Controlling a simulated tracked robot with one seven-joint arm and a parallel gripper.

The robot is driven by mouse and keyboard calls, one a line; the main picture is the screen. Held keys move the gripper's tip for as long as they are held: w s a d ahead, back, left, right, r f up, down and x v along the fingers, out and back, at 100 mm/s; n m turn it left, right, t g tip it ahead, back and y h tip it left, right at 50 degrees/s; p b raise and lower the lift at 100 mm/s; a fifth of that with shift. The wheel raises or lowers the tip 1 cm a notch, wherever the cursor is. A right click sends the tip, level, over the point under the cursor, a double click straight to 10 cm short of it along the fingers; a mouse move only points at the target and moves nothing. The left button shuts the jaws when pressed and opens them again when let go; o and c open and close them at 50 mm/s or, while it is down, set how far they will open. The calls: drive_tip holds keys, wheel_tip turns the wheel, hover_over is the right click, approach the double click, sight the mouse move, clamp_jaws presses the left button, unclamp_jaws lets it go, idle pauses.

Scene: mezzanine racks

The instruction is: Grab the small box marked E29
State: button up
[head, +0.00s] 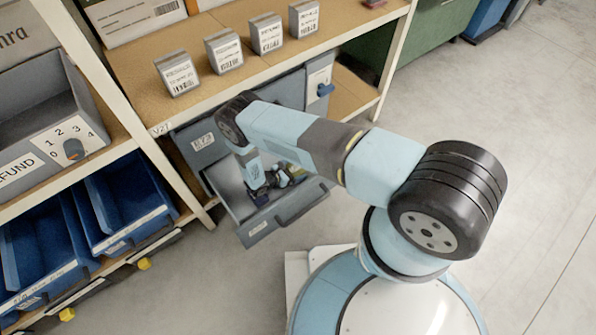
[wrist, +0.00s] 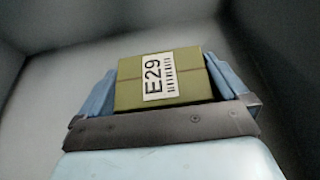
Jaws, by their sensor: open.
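The small box (wrist: 190,88) is olive green with a white label reading E29. In the wrist view it lies between the two light blue fingers of my gripper (wrist: 160,72), one finger along each side. The jaws are open, and any gap between fingers and box is too small to judge. In the head view my gripper (head: 274,184) reaches down into the pulled-out grey drawer (head: 288,214) under the wooden shelf. The box cannot be made out clearly there, as my arm and gripper cover that part.
Grey drawer walls (wrist: 268,75) stand around the gripper. Above, several small grey labelled boxes (head: 225,52) stand on the wooden shelf (head: 130,65). A unit with a dial (head: 73,149) and blue bins (head: 110,215) are left. The floor at right is clear.

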drive_tip(key=shift+w+d+f, duration=0.2)
drive_tip(key=shift+w+d, duration=0.1)
drive_tip(key=shift+d, duration=0.1)
drive_tip(key=shift+c, duration=0.2)
drive_tip(key=c, duration=0.7)
drive_tip(key=shift+o, duration=0.2)
